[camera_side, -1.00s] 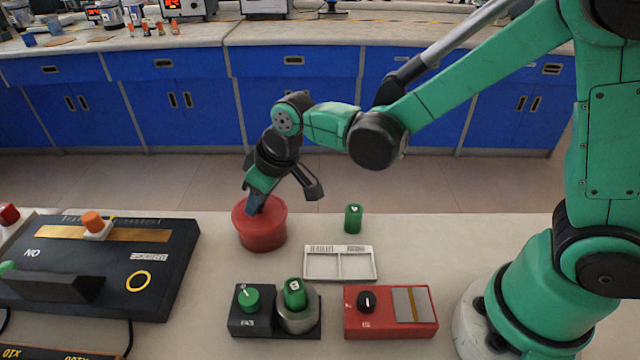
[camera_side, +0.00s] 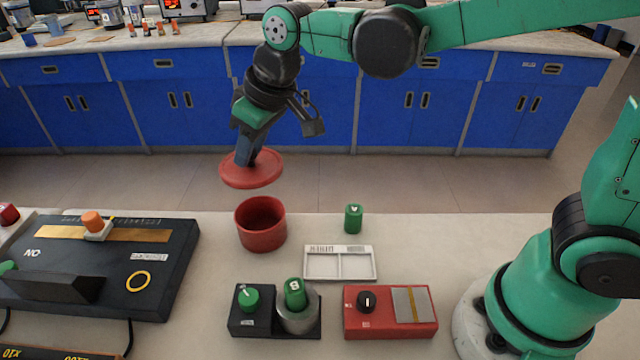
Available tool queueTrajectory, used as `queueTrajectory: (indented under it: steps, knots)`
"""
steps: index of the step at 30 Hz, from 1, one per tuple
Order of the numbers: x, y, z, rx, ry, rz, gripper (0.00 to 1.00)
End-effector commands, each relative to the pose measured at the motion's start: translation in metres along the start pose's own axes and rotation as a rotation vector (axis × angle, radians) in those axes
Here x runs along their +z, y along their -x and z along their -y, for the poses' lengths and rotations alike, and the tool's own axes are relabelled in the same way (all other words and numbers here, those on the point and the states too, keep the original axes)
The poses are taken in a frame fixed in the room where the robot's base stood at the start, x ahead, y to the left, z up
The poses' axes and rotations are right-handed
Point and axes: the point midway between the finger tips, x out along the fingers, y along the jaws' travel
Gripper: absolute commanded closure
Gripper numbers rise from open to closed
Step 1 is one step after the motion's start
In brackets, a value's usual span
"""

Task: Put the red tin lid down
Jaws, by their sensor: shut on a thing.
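The red tin lid (camera_side: 265,173) is a flat round disc held in the air above the red tin. My gripper (camera_side: 246,157) is shut on the lid from above, and the lid hangs roughly level. The fingers partly cover the lid's middle, so the exact grip is hard to see. The red tin (camera_side: 262,238) stands upright on the pale table with its mouth open. A clear gap shows between the lid and the tin's rim. What lies deep inside the tin cannot be seen.
A green cylinder marked A (camera_side: 353,218) stands right of the tin. A white two-part tray (camera_side: 339,278) is in front of it. A black device holds a green cylinder marked B (camera_side: 295,293). A red box (camera_side: 420,329) and large black panel (camera_side: 150,290) flank these.

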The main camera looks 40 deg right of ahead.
Motion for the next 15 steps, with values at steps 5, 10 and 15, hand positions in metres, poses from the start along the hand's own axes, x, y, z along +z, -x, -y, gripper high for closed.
queueTrajectory:
  steps: [5, 10, 15]
  knots:
    - [-0.019, 0.042, 0.000, 0.000, 0.000, 0.000, 1.00]
    - [-0.033, 0.072, 0.000, 0.000, 0.000, 0.000, 1.00]
    - [-0.041, 0.090, 0.000, 0.000, 0.000, 0.000, 1.00]
